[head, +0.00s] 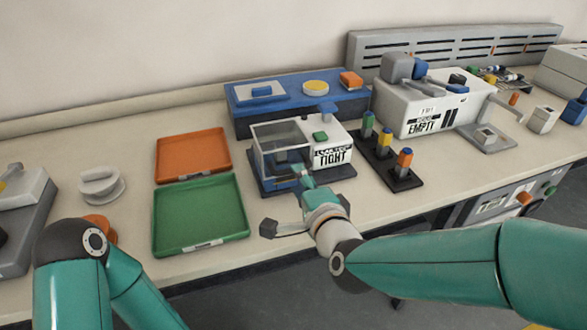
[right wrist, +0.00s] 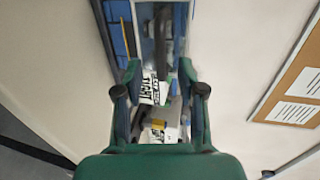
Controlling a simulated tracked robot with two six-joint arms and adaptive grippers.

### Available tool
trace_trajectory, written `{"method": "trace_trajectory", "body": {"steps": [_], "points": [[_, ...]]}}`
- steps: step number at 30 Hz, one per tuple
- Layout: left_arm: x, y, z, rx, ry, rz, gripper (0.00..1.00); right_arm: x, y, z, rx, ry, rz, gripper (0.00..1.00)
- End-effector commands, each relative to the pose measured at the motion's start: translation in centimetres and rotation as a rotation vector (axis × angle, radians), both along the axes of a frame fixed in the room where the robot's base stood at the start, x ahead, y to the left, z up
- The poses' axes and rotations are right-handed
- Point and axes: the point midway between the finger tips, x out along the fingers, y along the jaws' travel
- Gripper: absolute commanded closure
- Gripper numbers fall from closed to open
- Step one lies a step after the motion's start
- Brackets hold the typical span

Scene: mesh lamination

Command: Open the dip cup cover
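No part is labelled as the dip cup or its cover, so I cannot tell for sure which it is. A small white machine (head: 330,138) with a clear-walled box (head: 283,134) on its left stands mid-bench; its label includes "TIGHT". My right gripper (head: 301,174) is at the front of this box and hides part of it. In the right wrist view its two fingers (right wrist: 160,92) are spread apart, with the label and a grey part seen between them. Contact cannot be made out. A white round lidded piece (head: 101,186) sits at the left. My left gripper is out of view.
An orange tray (head: 193,133) and a green tray (head: 237,205) lie left of the machine. A dark rack (head: 402,180) of coloured-top bottles stands at its right. A blue case (head: 240,125) is behind. A larger white machine (head: 395,115) stands further right.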

Motion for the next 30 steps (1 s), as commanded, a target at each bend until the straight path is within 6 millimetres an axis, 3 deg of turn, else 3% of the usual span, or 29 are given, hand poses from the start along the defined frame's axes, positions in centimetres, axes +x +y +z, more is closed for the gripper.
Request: {"method": "trace_trajectory", "body": {"steps": [3, 9, 21, 28, 30], "points": [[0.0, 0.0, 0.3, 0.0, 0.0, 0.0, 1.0, 2.2, 0.7, -0.5, -0.001, 0.003, 0.0, 0.61], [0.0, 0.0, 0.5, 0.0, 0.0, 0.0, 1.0, 4.4, 1.4, -1.0, 0.001, 0.001, 0.0, 0.61], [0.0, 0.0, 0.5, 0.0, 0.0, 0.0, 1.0, 5.0, 1.7, -1.1, 0.0, 0.001, 0.001, 0.61], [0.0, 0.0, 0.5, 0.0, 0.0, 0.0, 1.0, 5.0, 1.7, -1.1, 0.0, 0.001, 0.002, 0.97], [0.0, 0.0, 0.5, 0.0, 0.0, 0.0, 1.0, 5.0, 1.7, -1.2, 0.0, 0.001, 0.002, 1.0]]}}
